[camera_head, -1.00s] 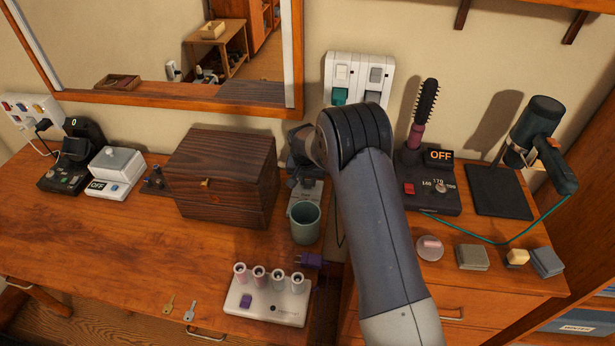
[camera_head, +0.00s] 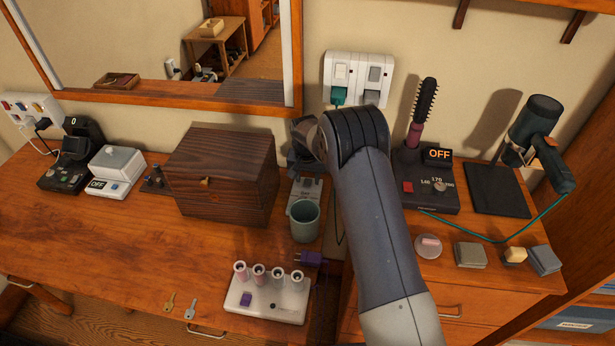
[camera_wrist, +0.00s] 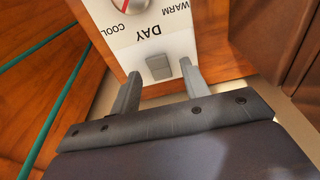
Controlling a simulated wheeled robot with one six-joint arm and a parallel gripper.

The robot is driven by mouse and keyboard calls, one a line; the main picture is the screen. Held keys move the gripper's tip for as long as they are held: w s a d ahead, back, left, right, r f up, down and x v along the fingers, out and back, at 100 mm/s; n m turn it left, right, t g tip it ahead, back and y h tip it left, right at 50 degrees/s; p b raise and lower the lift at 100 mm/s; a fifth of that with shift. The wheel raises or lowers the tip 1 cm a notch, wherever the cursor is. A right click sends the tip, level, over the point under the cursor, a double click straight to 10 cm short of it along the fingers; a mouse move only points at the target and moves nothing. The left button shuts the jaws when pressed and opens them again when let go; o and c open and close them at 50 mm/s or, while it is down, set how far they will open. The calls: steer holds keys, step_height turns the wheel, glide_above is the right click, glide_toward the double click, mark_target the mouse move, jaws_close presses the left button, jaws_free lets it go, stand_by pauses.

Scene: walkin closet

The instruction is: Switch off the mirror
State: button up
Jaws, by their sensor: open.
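The mirror (camera_head: 130,45) hangs on the back wall in a wooden frame, in the head view. A white control panel (camera_wrist: 140,38) fills the top of the wrist view. In the head view a light panel (camera_head: 306,190) shows behind the mug, below my wrist; my fingers are hidden there.
A green mug (camera_head: 304,221) stands close in front of that panel. A dark wooden box (camera_head: 222,185) is to its left. A hairbrush stand (camera_head: 430,185) and a hair dryer (camera_head: 535,135) are to the right. A white tube holder (camera_head: 267,300) is in front.

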mark_target(307, 186)
step_height(307, 186, up, 11)
steer(key=s+b, duration=0.1)
steer(key=shift+s+a+f+b, duration=0.15)
steer(key=shift+s+b, duration=0.05)
steer(key=shift+b, duration=0.1)
stand_by(0.4)
steer(key=f, duration=0.3)
steer(key=w+f+p, duration=0.1)
steer(key=f, duration=0.7)
steer(key=shift+w+p, duration=0.2)
steer(key=shift+p, duration=0.1)
steer(key=shift+s+t, duration=0.1)
steer(key=shift+t, duration=0.3)
steer(key=shift+r, duration=0.1)
steer(key=shift+g, duration=0.3)
